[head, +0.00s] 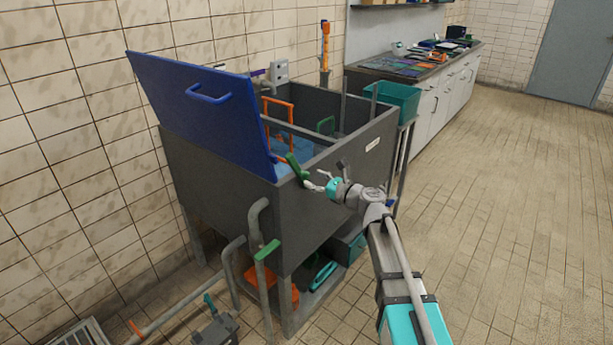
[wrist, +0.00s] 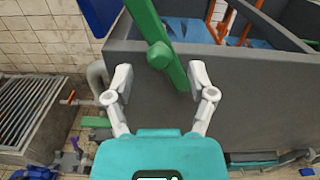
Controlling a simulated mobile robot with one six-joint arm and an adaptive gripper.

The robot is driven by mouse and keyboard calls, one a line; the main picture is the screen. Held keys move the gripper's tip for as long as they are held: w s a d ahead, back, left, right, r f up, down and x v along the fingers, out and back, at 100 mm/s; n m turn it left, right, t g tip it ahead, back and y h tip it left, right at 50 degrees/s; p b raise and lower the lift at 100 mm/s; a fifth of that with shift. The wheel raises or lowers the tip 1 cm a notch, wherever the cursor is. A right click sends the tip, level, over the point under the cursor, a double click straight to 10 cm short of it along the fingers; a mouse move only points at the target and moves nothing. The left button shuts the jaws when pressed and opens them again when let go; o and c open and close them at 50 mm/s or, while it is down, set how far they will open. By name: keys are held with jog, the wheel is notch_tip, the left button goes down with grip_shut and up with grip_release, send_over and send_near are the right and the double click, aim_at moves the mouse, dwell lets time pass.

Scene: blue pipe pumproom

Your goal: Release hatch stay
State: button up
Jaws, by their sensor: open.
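The blue hatch lid (head: 200,100) stands raised and tilted at the left of the grey tank, with a blue handle on its face. The hatch stay appears to be the green bar (head: 297,166) by the lid's lower right corner, at the tank's front rim. In the wrist view the green stay (wrist: 165,45) runs down from the top, with a round green knob on it. My gripper (head: 317,184) is open beside the stay. In the wrist view its white fingers (wrist: 160,76) are apart, and the stay's lower end lies near the right finger. I cannot tell whether they touch.
The grey tank (head: 240,205) has orange and blue parts inside. A green-handled pipe (head: 265,252) stands before its front. A teal bin (head: 392,98) sits at its right end, near a long counter (head: 440,75). The tiled floor (head: 510,190) at right is clear.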

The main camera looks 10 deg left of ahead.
aim_at(309, 176)
jog(key=shift+x, duration=1.7)
grip_shut()
